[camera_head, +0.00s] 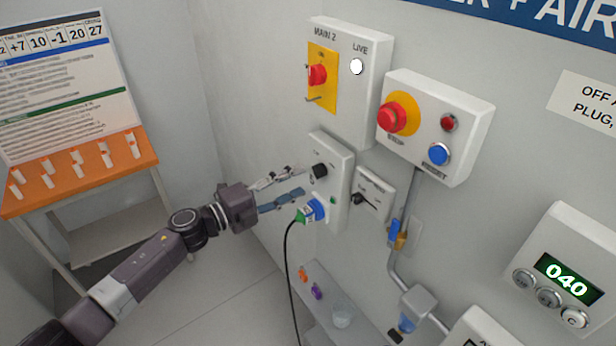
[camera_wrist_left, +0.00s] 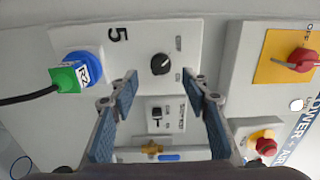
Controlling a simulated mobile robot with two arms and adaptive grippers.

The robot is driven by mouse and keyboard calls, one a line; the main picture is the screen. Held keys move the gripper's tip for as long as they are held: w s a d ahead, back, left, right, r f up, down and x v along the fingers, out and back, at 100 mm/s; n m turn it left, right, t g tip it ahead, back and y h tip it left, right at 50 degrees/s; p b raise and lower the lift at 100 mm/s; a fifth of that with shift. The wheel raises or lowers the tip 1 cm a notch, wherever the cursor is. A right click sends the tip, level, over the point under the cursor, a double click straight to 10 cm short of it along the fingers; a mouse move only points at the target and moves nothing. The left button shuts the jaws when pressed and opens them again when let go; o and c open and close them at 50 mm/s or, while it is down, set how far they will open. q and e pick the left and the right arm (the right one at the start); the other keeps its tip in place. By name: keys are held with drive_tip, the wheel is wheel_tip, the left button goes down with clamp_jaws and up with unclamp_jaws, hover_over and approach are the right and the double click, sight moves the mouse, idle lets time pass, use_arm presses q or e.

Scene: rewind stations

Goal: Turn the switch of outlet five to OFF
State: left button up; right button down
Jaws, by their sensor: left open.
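The outlet five box (camera_head: 342,163) is a white panel on the wall, marked "5" in the left wrist view (camera_wrist_left: 205,35). Its black rotary switch (camera_head: 320,171) also shows in the left wrist view (camera_wrist_left: 160,64). My left gripper (camera_head: 302,180) is open in front of the box, near the switch. In the left wrist view the switch lies between and beyond the two blue-padded fingers (camera_wrist_left: 163,90), with no visible contact. My right gripper is not in view.
Above are the MAIN 2 box (camera_head: 341,112) with a red switch and a box with a red stop button (camera_head: 391,117). A pipe with a yellow and blue valve (camera_head: 397,235) runs to the right. A shelf (camera_head: 335,290) stands below; an orange table (camera_head: 80,175) is left.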

use_arm(q)
drive_tip(key=v, duration=0.6)
drive_tip(key=shift+a, duration=0.15)
drive_tip(key=shift+s, duration=0.15)
